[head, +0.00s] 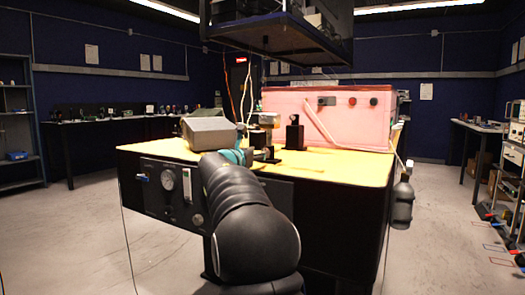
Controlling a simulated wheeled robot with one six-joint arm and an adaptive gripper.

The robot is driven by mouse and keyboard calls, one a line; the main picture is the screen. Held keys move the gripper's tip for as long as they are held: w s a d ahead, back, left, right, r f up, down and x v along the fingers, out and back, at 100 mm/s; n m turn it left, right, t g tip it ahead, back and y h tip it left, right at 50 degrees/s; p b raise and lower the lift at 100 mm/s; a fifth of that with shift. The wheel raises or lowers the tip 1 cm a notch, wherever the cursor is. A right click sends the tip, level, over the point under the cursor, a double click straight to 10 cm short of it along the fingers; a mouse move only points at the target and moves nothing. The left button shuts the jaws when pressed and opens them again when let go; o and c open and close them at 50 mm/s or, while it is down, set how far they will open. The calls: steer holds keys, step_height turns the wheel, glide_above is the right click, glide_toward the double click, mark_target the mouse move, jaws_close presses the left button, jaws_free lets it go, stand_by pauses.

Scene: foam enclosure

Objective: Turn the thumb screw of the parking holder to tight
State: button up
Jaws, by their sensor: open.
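My black arm reaches over the front edge of a yellow-topped table. My gripper (264,154) is small and partly hidden behind the arm's wrist and its teal band; it appears low over the table top, open, with nothing seen in it. Just behind it stands a dark post (268,136) with a silvery cylinder (268,119) at its top. To its right a black upright block (295,133) stands on a flat base. Either of these may be the parking holder; I cannot tell which. The thumb screw is too small or hidden to make out, as is its setting.
A pink foam enclosure (350,113) stands at the table's back right, with a pale strip leaning on its front. A grey box (209,132) lies left of my wrist. A dark shelf (275,33) hangs above. The yellow table top (360,163) is clear at front right.

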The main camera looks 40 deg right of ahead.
steer(key=shift+x, duration=1.9)
steer(key=shift+c, duration=0.3)
jaws_close()
